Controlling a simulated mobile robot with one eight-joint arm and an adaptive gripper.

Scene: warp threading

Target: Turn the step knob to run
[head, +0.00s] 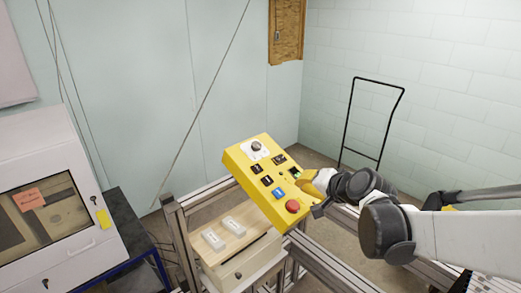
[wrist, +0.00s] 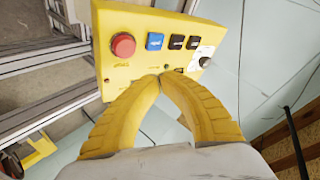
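A yellow control box (head: 238,160) stands tilted on a metal frame. A round grey knob (head: 256,146) sits on a white plate at its far upper end; it also shows in the wrist view (wrist: 204,61). Its setting and labels are too small to read. My gripper (head: 308,184) is at the right edge of the panel, away from this knob. In the wrist view, its yellow fingers (wrist: 161,77) meet at the tips close to the panel face, with nothing visible between them. The fingers hide part of the panel, near a small green-lit switch (head: 295,171).
The panel also carries a red button (head: 292,206), a blue button (head: 279,193) and several black switches. A wooden box with two white blocks (head: 233,225) lies below. A white cabinet (head: 60,200) stands left, and a black trolley handle (head: 378,83) behind.

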